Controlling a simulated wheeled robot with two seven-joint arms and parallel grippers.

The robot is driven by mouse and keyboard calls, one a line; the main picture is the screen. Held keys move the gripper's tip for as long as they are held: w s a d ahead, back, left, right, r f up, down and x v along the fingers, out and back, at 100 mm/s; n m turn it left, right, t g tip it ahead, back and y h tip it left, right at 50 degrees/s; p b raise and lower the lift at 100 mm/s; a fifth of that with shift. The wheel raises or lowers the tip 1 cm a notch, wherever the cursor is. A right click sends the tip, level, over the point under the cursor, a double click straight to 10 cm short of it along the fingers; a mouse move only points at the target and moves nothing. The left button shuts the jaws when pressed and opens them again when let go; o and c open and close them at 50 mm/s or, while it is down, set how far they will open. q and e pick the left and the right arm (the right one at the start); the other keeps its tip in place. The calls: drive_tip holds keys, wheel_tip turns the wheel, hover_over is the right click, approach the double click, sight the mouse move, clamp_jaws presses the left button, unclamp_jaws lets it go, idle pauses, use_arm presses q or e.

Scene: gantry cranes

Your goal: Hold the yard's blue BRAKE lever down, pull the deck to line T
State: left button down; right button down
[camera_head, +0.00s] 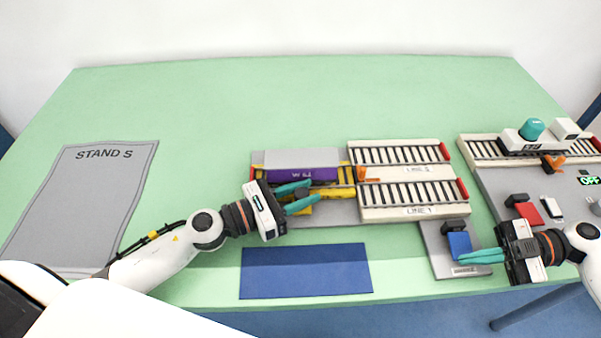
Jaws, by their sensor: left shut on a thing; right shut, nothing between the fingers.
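The yellow deck (343,192) stands at the left ends of two railed tracks, with a purple block (290,174) on it. The nearer track (413,200) has a label that seems to read LINE 1 or LINE T. My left gripper (306,195) is shut on a yellow part at the deck's near left side, mostly hidden by the fingers. The blue lever (459,242) stands on a small grey plate (437,244) at the right. My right gripper (462,257) is shut and empty, its tips at the lever's near lower edge; I cannot tell whether they touch.
The farther track (398,155) lies behind. An orange piece (367,174) sits by the deck. A blue mat (305,271) lies in front, and grey STAND S mat (85,205) at left. A second crane unit (530,135) with a red lever (528,212) stands at right.

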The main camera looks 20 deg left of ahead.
use_arm(q)
drive_tip(key=s, duration=0.1)
drive_tip(key=s+d, duration=0.1)
drive_tip(key=s, duration=0.1)
drive_tip(key=s+d, duration=0.1)
drive_tip(key=s, duration=0.1)
drive_tip(key=shift+s+d, duration=0.15)
drive_tip(key=c, duration=1.4)
unclamp_jaws()
drive_tip(key=shift+f, duration=0.1)
drive_tip(key=shift+c, duration=0.2)
drive_tip(key=shift+o, duration=0.3)
drive_tip(key=shift+s, duration=0.1)
drive_tip(key=v, duration=1.2)
drive_tip(key=shift+r, duration=0.2)
